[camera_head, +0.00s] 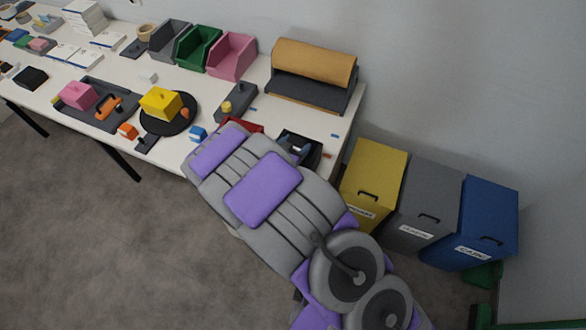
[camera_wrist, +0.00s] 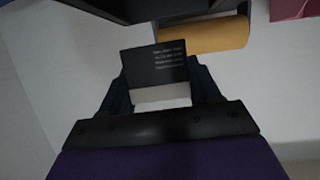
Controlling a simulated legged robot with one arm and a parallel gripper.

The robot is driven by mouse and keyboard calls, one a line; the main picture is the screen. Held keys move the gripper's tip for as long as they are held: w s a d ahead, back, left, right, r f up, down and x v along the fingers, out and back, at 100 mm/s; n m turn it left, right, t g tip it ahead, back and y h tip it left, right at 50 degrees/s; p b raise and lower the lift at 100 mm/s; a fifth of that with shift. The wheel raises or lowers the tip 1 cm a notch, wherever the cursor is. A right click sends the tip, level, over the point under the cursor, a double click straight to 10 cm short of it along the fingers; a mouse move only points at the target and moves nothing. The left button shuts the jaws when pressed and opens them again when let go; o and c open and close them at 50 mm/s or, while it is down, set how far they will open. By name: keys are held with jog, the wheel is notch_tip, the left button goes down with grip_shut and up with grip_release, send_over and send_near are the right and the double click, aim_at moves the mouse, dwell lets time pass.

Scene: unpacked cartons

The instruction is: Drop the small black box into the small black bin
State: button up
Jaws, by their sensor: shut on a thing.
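The small black box (camera_wrist: 157,67), with pale lines of print on its face, is held between the dark fingers of my gripper (camera_wrist: 160,92) in the wrist view. My gripper is shut on it. A dark open-topped thing (camera_head: 299,147) at the table's right end, partly behind my arm, looks like the small black bin; a paler patch shows inside it. My gripper is not clearly seen in the head view, where my grey and purple arm covers part of the table. A large dark shape (camera_wrist: 150,8) fills the wrist view's top; I cannot tell what it is.
A brown paper roll (camera_head: 313,63) on a dark stand is at the back right of the white table (camera_head: 208,98). A pink bin (camera_head: 232,55), green bin (camera_head: 198,47) and grey bin (camera_head: 169,41) stand left of it. Yellow, grey and blue lidded bins stand right of the table.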

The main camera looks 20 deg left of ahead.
jog(key=shift+a+f+b, duration=0.3)
jog(key=shift+f+b, duration=0.05)
jog(key=shift+f, duration=0.3)
jog(key=f+b, duration=0.1)
jog(key=d+f+b, duration=0.1)
jog(key=f, duration=0.1)
jog(key=shift+d+f+b, duration=0.15)
jog(key=shift+f+b, duration=0.05)
jog(key=shift+b, duration=0.15)
jog(key=shift+a+f+b, duration=0.35)
jog(key=shift+a+f, duration=0.15)
jog(key=shift+f, duration=0.1)
jog(key=o, duration=1.1)
jog(key=shift+d, duration=0.35)
jog(key=shift+a, duration=0.1)
